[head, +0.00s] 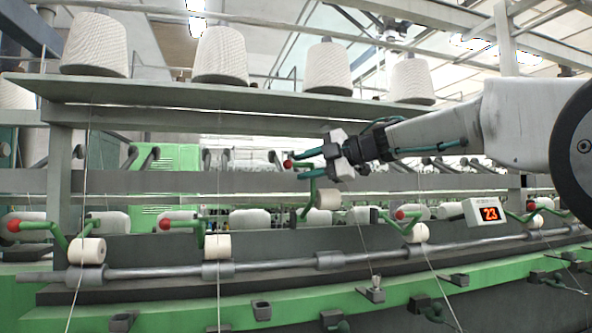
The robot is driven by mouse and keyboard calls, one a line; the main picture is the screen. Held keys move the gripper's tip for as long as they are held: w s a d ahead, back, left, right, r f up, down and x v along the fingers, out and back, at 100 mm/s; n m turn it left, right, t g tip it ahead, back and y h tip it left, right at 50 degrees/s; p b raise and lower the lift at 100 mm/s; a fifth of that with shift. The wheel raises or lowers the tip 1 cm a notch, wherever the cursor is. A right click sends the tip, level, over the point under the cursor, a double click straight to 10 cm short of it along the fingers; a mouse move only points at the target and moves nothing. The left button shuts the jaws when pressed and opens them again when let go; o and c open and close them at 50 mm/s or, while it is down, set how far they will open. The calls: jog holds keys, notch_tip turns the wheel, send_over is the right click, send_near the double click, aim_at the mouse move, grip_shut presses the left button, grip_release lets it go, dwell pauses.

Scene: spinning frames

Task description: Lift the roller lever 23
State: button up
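My gripper (300,164) is in the middle of the head view, pointing left, with its two teal fingers one above the other. A red knob (288,164) sits at the fingertips, on a green roller lever (312,188) with a pale roller (328,198). This lever and roller sit higher than the neighbouring ones, and the roller is clear of the grey bar (275,265). The fingers lie around or beside the handle behind the knob; I cannot tell whether they touch it. A display (489,213) to the right shows 23.
Other levers with red knobs stand left (13,226), centre left (165,224) and right (400,214), their rollers low by the bar. White yarn cones (220,56) stand on a shelf (200,92) above. Thin threads run down past the bar. A green rail (200,313) crosses in front.

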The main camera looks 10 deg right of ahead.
jog(key=v, duration=0.4)
dwell(0.4)
